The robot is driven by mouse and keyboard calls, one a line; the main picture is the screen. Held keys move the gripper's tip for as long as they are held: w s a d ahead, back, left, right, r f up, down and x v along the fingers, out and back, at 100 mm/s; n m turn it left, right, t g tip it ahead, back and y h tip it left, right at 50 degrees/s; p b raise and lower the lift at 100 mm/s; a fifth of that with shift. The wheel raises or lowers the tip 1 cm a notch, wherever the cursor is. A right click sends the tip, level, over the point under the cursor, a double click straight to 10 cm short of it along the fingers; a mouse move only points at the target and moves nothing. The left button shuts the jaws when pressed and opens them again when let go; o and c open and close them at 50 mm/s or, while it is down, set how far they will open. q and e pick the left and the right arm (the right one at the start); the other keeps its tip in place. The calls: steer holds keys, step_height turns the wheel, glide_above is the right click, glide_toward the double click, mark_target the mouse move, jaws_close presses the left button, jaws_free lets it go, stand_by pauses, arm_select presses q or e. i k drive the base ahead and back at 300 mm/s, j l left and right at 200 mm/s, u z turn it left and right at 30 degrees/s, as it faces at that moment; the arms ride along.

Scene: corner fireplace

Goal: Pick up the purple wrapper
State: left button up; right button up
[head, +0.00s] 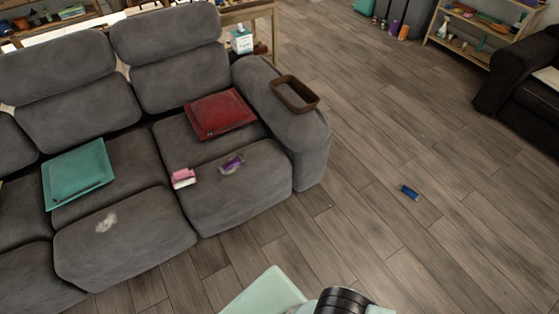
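A small purple wrapper (232,164) lies on the front seat cushion of the grey sofa (240,195), near the sofa's right arm. Pale patches show around it on the cushion; I cannot tell what they are. A pink and white item (183,178) lies a little to its left, apart from it. Neither of my grippers is in view. Only a mint-green and black part of my own body shows at the bottom edge, well apart from the wrapper.
A brown open basket (295,94) rests on the sofa arm. A small blue item (409,192) lies on the otherwise open wooden floor (400,245). A dark armchair (520,85) stands at right.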

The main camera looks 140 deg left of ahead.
mark_target(225, 169)
steer(key=u, duration=5.25)
steer(key=i+l+u, duration=0.1)
steer(key=u, duration=0.3)
steer(key=i+l+u, duration=0.15)
steer(key=u, duration=0.2)
steer(key=i+l+u, duration=0.2)
steer(key=u, duration=0.2)
steer(key=i+l, duration=0.15)
steer(key=l, duration=0.2)
steer(key=i+l+u, duration=0.1)
steer(key=l, duration=0.25)
steer(key=i+l+u, duration=0.1)
steer(key=i+l, duration=0.25)
steer(key=l, duration=0.35)
